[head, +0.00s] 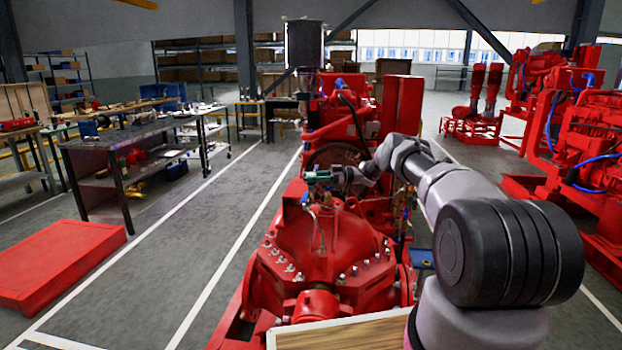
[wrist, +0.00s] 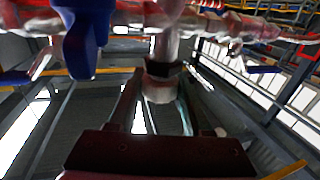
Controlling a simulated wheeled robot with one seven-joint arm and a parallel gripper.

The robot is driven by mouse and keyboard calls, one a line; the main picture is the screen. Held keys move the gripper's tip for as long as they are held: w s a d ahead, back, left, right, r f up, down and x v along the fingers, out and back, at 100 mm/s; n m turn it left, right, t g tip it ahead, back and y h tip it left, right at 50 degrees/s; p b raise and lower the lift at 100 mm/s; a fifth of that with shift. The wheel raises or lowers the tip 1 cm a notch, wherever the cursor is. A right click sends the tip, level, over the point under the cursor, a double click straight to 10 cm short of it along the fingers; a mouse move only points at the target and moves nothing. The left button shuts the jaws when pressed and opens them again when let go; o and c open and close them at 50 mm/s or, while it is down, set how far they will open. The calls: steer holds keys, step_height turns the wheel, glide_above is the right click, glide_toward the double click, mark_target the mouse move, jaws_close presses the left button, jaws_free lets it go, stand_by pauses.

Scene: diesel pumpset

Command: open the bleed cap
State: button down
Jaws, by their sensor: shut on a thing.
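My gripper (head: 322,177) is above the red pump casing (head: 315,245) in the head view, at the end of my arm reaching in from the right. In the wrist view my gripper (wrist: 158,88) has its two dark fingers on either side of a pale metal cylindrical piece, which looks like the bleed cap (wrist: 158,92). The fingers are shut on it. A narrower metal stem (wrist: 168,45) runs from it toward a red pipe (wrist: 225,22). In the head view the cap is too small to make out at the gripper.
A blue lever handle (wrist: 86,42) hangs close left of the fingers in the wrist view. Red engine parts (head: 345,115) stand behind the gripper. A workbench (head: 115,145) stands at the left, with open floor (head: 195,230) between it and the pump.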

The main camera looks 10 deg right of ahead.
steer(key=shift+n+g, duration=0.5)
steer(key=shift+g, duration=0.3)
steer(key=shift+c, duration=1.7)
jaws_free()
